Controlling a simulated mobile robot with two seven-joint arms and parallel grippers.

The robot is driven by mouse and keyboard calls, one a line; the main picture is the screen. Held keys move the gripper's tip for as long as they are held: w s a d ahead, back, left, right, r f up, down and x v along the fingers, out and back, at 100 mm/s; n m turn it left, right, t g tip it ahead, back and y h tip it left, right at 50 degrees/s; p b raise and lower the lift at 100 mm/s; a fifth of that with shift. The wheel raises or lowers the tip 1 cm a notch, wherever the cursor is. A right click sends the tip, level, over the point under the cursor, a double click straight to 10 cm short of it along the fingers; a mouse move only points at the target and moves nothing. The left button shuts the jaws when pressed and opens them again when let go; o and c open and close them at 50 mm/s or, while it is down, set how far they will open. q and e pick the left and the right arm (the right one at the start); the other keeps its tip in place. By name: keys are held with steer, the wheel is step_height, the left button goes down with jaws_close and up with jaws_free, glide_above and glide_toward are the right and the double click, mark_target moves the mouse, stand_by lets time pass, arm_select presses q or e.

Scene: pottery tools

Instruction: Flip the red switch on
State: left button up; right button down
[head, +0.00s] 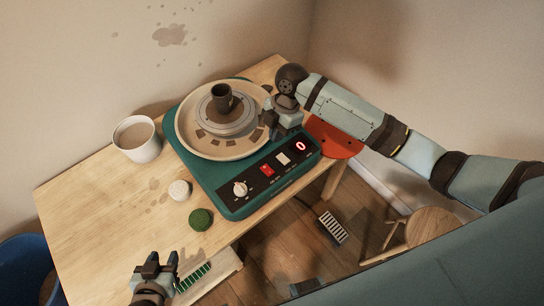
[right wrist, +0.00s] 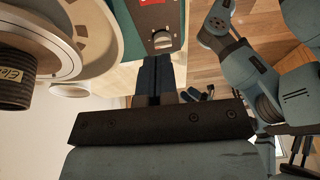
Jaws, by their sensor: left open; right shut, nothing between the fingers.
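The red switch (head: 266,170) sits on the black front panel of the teal pottery wheel (head: 228,207), between a white knob (head: 240,188) and a white switch (head: 284,158). My right gripper (head: 270,127) is shut and empty, above the wheel's pan edge and behind the panel, apart from the red switch. In the right wrist view its fingers (right wrist: 160,70) are together; the red switch (right wrist: 152,2) is cut by the top edge and the knob (right wrist: 162,40) shows below it. My left gripper (head: 156,265) is open and empty near the table's front edge.
A dark cup (head: 222,96) stands on the wheel head inside the round pan (head: 188,145). The panel's display (head: 300,146) reads 0. A white bucket (head: 137,140), a white round piece (head: 179,190) and a green sponge (head: 200,219) lie left of the wheel on the table.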

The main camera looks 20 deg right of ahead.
mark_target(269, 172)
steer(key=x, duration=0.4)
steer(key=p+x, duration=0.1)
steer(key=x, duration=0.3)
steer(key=d+x, duration=0.1)
steer(key=x, duration=0.3)
steer(key=shift+a+f+p, duration=0.1)
steer(key=shift+f+p, duration=0.3)
steer(key=shift+f, duration=0.55)
steer(key=shift+s+f+t+b, duration=0.2)
steer(key=shift+f+t+b, duration=0.15)
steer(key=shift+f, duration=0.2)
steer(key=shift+r, duration=0.25)
steer(key=shift+w, duration=0.3)
steer(key=shift+w+a+r, duration=0.2)
steer(key=shift+w, duration=0.25)
steer(key=shift+r, duration=0.1)
